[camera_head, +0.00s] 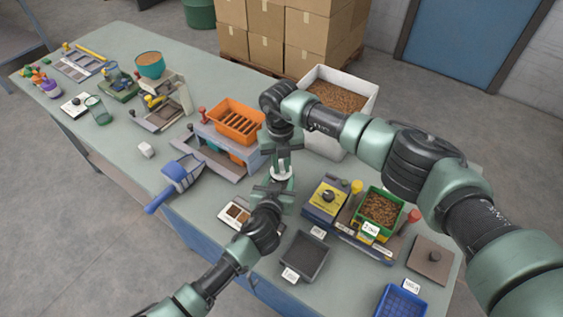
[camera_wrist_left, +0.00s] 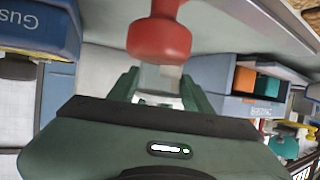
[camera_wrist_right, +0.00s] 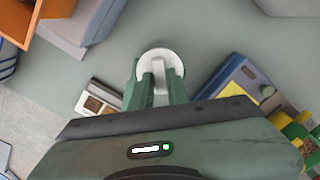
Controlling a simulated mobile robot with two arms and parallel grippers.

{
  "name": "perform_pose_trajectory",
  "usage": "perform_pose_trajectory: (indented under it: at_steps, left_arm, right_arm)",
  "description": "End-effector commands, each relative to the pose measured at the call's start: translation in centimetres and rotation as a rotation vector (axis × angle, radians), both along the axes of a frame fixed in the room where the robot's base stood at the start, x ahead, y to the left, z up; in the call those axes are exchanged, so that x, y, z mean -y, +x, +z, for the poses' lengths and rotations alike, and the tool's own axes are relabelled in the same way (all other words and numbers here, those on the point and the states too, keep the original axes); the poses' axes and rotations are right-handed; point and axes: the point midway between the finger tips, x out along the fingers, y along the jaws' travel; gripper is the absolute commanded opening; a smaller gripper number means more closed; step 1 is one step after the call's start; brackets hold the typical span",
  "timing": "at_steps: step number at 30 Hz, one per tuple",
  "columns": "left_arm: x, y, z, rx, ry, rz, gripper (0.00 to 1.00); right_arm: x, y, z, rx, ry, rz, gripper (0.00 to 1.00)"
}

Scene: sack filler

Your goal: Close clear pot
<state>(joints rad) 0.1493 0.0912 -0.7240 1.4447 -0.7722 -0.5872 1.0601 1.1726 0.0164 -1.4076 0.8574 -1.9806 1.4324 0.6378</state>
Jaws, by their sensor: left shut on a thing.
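My two grippers meet above the middle of the bench in the head view. My right gripper (camera_head: 283,158) points down from above, over a white round piece (camera_head: 281,173). In the right wrist view the fingers (camera_wrist_right: 158,85) flank a pale tab on this white disc (camera_wrist_right: 162,56); I cannot tell whether they grip it. My left gripper (camera_head: 277,192) is just below and close to it. In the left wrist view its fingers (camera_wrist_left: 162,92) are shut on a pale, see-through piece (camera_wrist_left: 170,76), probably the clear pot. A red knob (camera_wrist_left: 155,40) shows in front; its contact is unclear.
A black tray (camera_head: 303,259) is in front.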

Motion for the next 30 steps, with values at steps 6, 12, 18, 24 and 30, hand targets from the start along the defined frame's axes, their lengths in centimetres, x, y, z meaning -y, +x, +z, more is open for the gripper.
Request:
perform_pose_trajectory:
  at_steps: [6, 12, 18, 24, 30]
  left_arm:
    - [0.2, 0.1, 0.5, 0.009, -0.004, -0.005, 0.0]
    - [0.3, 0.2, 0.6, 0.012, -0.006, -0.005, 0.0]
    - [0.3, 0.2, 0.6, 0.011, -0.005, -0.006, 0.0]
    - [0.2, 0.1, 0.4, 0.008, -0.003, -0.004, 0.0]
    - [0.1, 0.1, 0.3, 0.006, -0.002, -0.003, 0.0]
  right_arm:
    - [0.1, -0.1, -0.5, -0.002, -0.001, 0.0, 0.15]
    - [0.1, -0.1, -0.4, -0.003, -0.002, 0.0, 0.15]
    - [0.1, -0.1, 1.7, -0.001, 0.0, 0.002, 0.15]
    - [0.1, -0.1, 3.6, -0.001, -0.001, 0.001, 0.15]
    - [0.0, -0.1, 3.6, -0.001, -0.001, 0.0, 0.15]
